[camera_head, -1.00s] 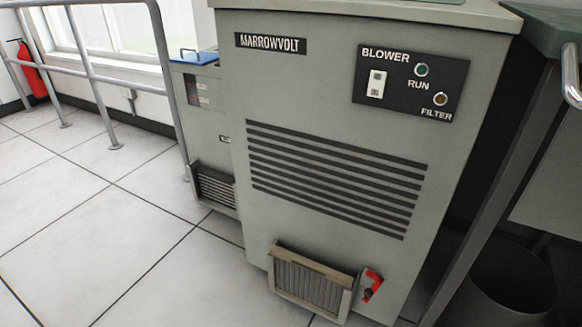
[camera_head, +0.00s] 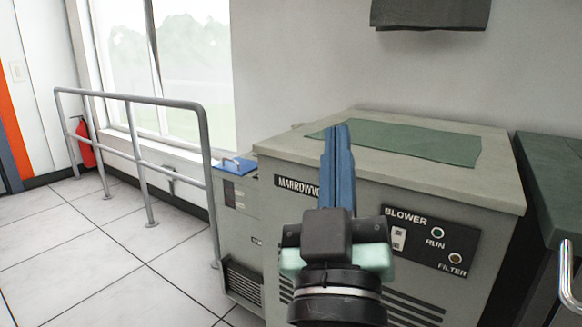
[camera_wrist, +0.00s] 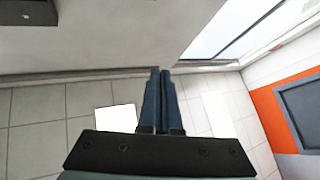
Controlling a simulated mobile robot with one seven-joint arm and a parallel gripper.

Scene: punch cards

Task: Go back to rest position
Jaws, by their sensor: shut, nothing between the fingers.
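My gripper (camera_head: 338,135) is raised in front of the grey MARROWVOLT cabinet in the head view, its blue fingers pointing up and together. It is shut and holds nothing. In the wrist view the two fingers (camera_wrist: 160,75) lie side by side with the floor and wall beyond them. The cabinet (camera_head: 500,195) has a BLOWER panel (camera_head: 428,240) on its front, partly beside my wrist. My gripper covers part of the name plate and front vents.
A green mat (camera_head: 420,141) lies on the cabinet top. A metal railing (camera_head: 150,101) runs along the window, with a red extinguisher (camera_head: 84,142) behind. The tiled floor at left is clear. A green-topped desk (camera_head: 555,185) is at right.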

